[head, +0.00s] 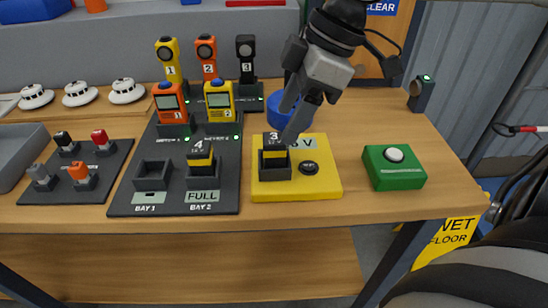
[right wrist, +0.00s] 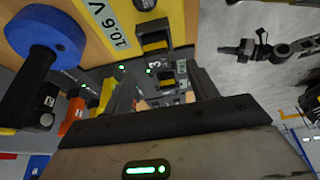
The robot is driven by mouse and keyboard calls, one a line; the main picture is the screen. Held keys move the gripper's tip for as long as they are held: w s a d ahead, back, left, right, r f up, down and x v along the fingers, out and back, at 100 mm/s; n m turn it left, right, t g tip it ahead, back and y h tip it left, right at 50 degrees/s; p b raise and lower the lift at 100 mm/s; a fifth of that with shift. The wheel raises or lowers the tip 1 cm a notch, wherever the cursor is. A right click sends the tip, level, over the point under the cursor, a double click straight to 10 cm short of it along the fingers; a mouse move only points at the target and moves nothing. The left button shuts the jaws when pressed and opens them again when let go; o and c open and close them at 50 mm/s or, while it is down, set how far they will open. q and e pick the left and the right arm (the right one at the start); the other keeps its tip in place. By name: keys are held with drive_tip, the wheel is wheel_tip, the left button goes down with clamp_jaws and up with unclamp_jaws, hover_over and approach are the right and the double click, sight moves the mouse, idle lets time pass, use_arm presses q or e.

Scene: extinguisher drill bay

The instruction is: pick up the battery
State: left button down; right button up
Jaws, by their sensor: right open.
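A black and yellow battery marked 3 (head: 275,144) stands upright in the socket of the yellow tester (head: 325,185), whose display is partly hidden by my right gripper. In the right wrist view the battery (right wrist: 154,44) shows beyond the fingers, near the tester's 10.6 V display. Another such battery, marked 4 (head: 200,156), stands in BAY 2 of the dark charger (head: 165,203), above a FULL sign. BAY 1 is empty. My right gripper (head: 291,120) is open and empty, just above and slightly right of battery 3, apart from it. My left gripper is out of view.
Orange and yellow handheld meters (head: 219,101) stand behind the charger. A blue round object (head: 277,112) sits behind the tester. A green box with a white button (head: 394,167) is to the right. A dark tray with small coloured blocks (head: 75,172) is at left.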

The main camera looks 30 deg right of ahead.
sight(275, 138)
drive_tip(key=shift+w+b+x, duration=0.1)
drive_tip(key=shift+b+x, duration=0.3)
drive_tip(key=shift+x, duration=1.1)
drive_tip(key=shift+w+b+x, duration=0.15)
drive_tip(key=shift+b+x, duration=0.2)
drive_tip(key=shift+x, duration=1.15)
drive_tip(key=shift+r, duration=0.1)
drive_tip(key=c, duration=1.3)
